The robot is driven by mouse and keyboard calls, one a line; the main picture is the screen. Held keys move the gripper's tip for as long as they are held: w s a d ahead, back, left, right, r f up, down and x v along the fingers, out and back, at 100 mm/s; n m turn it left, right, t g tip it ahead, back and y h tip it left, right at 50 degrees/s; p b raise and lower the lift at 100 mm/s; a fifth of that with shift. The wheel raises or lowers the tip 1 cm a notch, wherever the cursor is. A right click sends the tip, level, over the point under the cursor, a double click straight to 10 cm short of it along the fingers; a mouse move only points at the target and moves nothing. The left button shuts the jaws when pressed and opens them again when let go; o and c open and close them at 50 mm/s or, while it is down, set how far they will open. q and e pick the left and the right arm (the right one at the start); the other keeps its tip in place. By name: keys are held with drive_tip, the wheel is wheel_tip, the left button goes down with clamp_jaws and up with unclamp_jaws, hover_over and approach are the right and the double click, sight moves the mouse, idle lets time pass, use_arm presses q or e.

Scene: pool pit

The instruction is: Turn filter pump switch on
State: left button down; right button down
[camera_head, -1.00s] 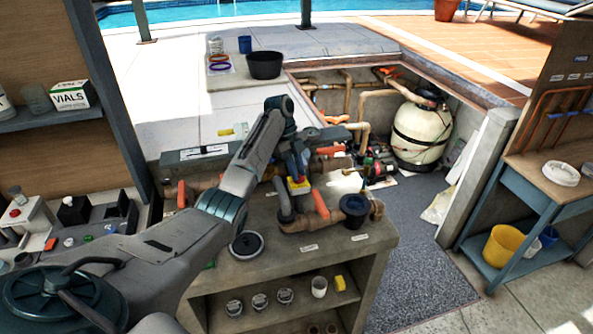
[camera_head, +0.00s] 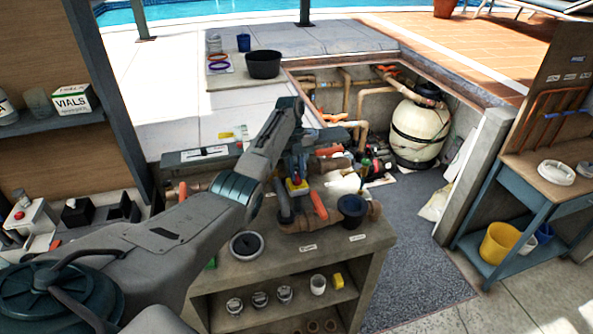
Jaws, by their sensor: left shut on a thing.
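My left gripper (camera_head: 298,171) reaches from the left over the counter to the middle of the pipework. Switch boxes stand on the bench at the far left: a grey one with a red button (camera_head: 26,201) and a black one (camera_head: 77,211). No label can be read, so I cannot tell which thing is the filter pump switch. My right gripper is not in view.
Brown pipes with orange handles (camera_head: 319,205) and a dark cup (camera_head: 353,207) crowd the counter around the gripper. Behind are the pump (camera_head: 375,164) and cream filter tank (camera_head: 420,132). Grey floor mat (camera_head: 415,265) lies clear at right.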

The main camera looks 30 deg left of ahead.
use_arm(q)
drive_tip(key=shift+f, duration=0.15)
drive_tip(key=c, duration=1.4)
unclamp_jaws()
drive_tip(key=shift+s, duration=0.1)
drive_tip(key=shift+w+r, duration=0.2)
drive_tip(key=shift+r, duration=0.05)
drive_tip(key=p+v, duration=0.1)
drive_tip(key=v, duration=0.9)
drive_tip(key=shift+w+a+r, duration=0.1)
